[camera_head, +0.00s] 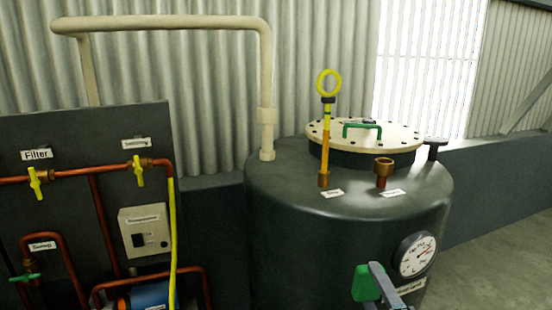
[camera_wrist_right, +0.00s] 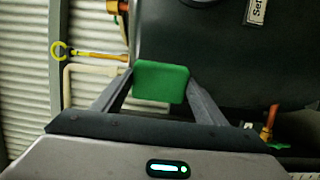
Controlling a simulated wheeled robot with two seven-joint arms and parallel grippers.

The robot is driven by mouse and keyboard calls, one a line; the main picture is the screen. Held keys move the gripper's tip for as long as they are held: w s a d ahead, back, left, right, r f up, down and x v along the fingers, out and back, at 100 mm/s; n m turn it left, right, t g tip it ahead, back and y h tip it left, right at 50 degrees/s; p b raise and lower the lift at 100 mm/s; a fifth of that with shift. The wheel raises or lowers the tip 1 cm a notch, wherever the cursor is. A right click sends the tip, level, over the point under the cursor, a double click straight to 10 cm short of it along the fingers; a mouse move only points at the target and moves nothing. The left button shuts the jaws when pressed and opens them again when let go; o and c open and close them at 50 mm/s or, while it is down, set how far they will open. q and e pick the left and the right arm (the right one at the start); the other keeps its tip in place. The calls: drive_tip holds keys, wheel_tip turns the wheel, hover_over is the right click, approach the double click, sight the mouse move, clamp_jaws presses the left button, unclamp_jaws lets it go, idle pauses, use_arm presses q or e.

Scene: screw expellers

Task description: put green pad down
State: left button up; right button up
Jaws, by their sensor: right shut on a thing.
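The green pad (camera_head: 366,283) is a small flat green piece in front of the dark tank, low in the head view. It also shows in the right wrist view (camera_wrist_right: 161,82), between the two fingers. My right gripper (camera_head: 377,281) is shut on the pad and holds it up in front of the tank. In the right wrist view the fingers (camera_wrist_right: 160,88) close on the pad's left and right sides. Whether the pad touches the tank cannot be told. My left gripper is not in view.
The dark tank (camera_head: 280,225) carries a pressure gauge (camera_head: 414,254), a bolted lid (camera_head: 395,137) and a yellow-ringed dipstick (camera_head: 327,130). A dark panel (camera_head: 70,145) with copper pipes and yellow valves stands at left. Bare floor (camera_head: 505,255) lies at right.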

drive_tip(key=shift+m+h, duration=0.3)
drive_tip(key=shift+h, duration=0.3)
drive_tip(key=shift+s+f, duration=0.35)
drive_tip(key=shift+f, duration=0.35)
drive_tip(key=shift+s+f, duration=0.35)
drive_tip(key=shift+f, duration=0.35)
drive_tip(key=shift+s+f, duration=0.35)
drive_tip(key=shift+f, duration=0.35)
drive_tip(key=shift+s, duration=0.1)
drive_tip(key=s+f, duration=0.3)
drive_tip(key=s, duration=0.6)
drive_tip(key=shift+s+f, duration=0.2)
drive_tip(key=shift+f, duration=0.1)
